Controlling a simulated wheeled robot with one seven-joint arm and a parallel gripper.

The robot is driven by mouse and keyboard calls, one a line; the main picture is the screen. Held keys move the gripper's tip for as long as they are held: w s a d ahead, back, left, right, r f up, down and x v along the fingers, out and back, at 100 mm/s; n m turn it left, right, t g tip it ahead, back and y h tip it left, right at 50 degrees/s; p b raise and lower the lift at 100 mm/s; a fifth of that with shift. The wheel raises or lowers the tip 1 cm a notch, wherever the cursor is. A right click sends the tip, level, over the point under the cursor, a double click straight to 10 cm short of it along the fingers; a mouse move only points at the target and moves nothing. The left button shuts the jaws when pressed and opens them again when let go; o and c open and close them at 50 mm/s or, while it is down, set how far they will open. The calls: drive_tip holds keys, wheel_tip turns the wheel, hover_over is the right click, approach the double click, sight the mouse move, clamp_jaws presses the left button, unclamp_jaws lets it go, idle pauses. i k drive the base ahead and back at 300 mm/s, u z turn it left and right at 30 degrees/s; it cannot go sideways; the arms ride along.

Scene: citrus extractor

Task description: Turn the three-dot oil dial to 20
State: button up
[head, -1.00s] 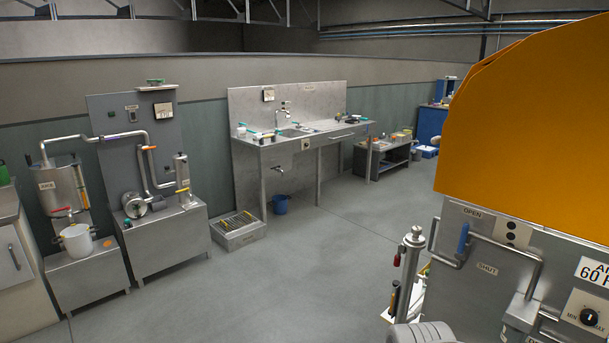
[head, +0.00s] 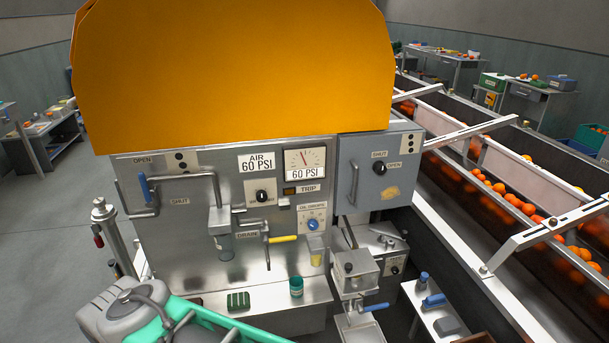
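A blue round dial (head: 313,225) sits on a light plate on the front of the steel machine, right of its middle. The small print above it seems to read oil drops. Its scale numbers, pointer setting and any dots are too small to read. A clear cup-like part with yellowish contents (head: 317,252) is just below it. A black knob (head: 262,197) sits to its upper left, and a grey box with another black knob (head: 379,168) to its upper right.
The steel machine (head: 180,245) has a big orange hood (head: 230,75). A yellow-handled drain lever (head: 283,239) projects left of the dial. A green jar (head: 296,286) stands on the ledge below. An orange-filled conveyor (head: 520,210) runs along the right.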

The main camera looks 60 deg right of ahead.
sight(313, 223)
drive_tip(key=z, duration=4.4)
drive_tip(key=i, duration=0.2)
drive_tip(key=u, duration=3.85)
drive_tip(key=i, duration=0.5)
drive_tip(key=z, duration=0.05)
